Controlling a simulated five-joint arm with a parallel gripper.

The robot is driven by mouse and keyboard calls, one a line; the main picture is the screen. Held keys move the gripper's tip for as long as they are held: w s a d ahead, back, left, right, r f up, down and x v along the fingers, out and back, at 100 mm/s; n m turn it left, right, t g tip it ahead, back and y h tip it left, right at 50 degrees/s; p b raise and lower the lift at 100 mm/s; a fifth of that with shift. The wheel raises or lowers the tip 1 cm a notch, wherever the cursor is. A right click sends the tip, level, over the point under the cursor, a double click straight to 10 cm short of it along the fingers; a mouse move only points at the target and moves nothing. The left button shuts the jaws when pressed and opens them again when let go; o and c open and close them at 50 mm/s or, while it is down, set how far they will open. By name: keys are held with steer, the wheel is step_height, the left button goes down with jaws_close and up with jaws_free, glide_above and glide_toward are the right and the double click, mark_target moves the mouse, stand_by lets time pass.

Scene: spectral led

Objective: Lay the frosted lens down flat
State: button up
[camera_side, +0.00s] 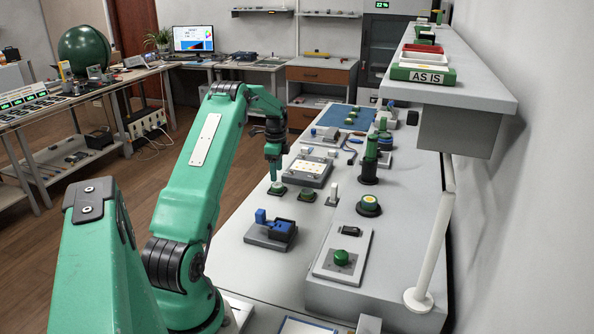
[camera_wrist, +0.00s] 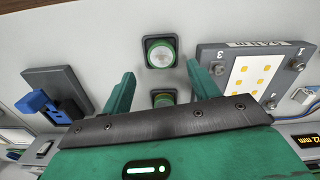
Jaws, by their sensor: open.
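The frosted lens appears to be the pale round disc (camera_wrist: 161,56) in the wrist view. It sits in a green ring on a dark square base, just beyond my fingertips. In the side view a small dark green base (camera_side: 277,190) stands on the bench directly below my gripper (camera_side: 274,172), its top partly hidden. My gripper (camera_wrist: 158,80) is open, with one green finger to each side and nothing between them held. The gap to the lens cannot be told exactly.
A grey panel with yellow squares (camera_wrist: 255,76) lies right of the fingers. A blue clamp on a grey block (camera_side: 271,230) and a small white post (camera_side: 333,190) stand nearby.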

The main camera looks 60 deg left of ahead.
mark_target(278, 186)
step_height(278, 186, up, 7)
steer(key=shift+f, duration=0.2)
stand_by(0.5)
steer(key=w+d+r+n+t, duration=0.1)
steer(key=d+r, duration=0.4)
steer(key=d, duration=0.4)
steer(key=d+r+n+t+y, duration=0.1)
steer(key=d+r, duration=0.5)
steer(key=d, duration=0.3)
steer(key=w+d+r+n, duration=0.1)
steer(key=d+r, duration=0.4)
steer(key=d, duration=0.4)
steer(key=s+d+f+n+t+h, duration=0.1)
steer(key=s+d+f+n+t, duration=0.1)
steer(key=s+d, duration=1.5)
steer(key=d+n+t, duration=0.1)
steer(key=d+n, duration=0.1)
steer(key=shift+d+f+t, duration=0.2)
steer(key=shift+d+t, duration=0.1)
